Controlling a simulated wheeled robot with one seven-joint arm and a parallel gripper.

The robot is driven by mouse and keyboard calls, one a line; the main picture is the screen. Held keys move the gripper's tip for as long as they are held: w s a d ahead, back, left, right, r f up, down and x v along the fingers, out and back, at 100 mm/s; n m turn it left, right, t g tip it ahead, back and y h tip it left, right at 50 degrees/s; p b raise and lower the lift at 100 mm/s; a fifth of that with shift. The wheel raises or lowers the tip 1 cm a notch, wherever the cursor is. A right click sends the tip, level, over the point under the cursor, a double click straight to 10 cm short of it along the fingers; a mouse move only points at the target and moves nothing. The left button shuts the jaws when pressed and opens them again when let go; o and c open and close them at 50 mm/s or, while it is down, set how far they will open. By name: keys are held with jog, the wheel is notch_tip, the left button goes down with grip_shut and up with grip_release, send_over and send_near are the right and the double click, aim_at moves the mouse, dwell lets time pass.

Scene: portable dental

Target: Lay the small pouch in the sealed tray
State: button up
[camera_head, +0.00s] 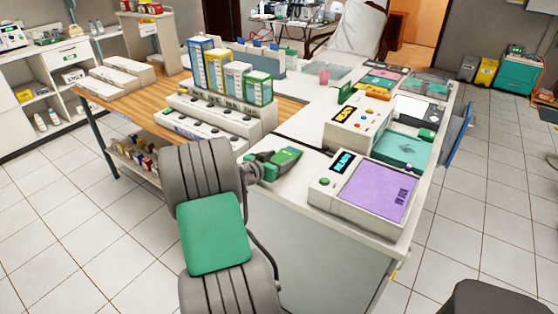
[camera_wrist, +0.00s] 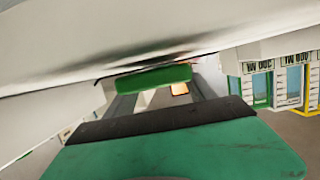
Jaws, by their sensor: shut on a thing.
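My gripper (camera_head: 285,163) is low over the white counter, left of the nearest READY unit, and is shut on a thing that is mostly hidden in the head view. I take it for the small pouch. In the wrist view a small green piece (camera_wrist: 153,80) shows beyond the dark edge of a large green surface, close to a pale surface across the top. I cannot tell whether the green piece is the pouch. Flat trays stand on the counter, one grey (camera_head: 322,74) and one with a teal inside (camera_head: 425,84). I cannot tell which is the sealed tray.
A READY unit with a purple top (camera_head: 380,190) stands right of my gripper. Another unit with an amber display (camera_head: 350,128) stands behind it, beside a teal surface (camera_head: 405,150). Upright coloured boxes (camera_head: 225,75) stand on a white stepped rack (camera_head: 215,115) to the left.

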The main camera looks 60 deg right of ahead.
jog(key=shift+f, duration=0.3)
jog(key=shift+f, duration=0.1)
jog(key=shift+f+b, duration=0.15)
jog(key=shift+b, duration=0.15)
jog(key=o, duration=1.4)
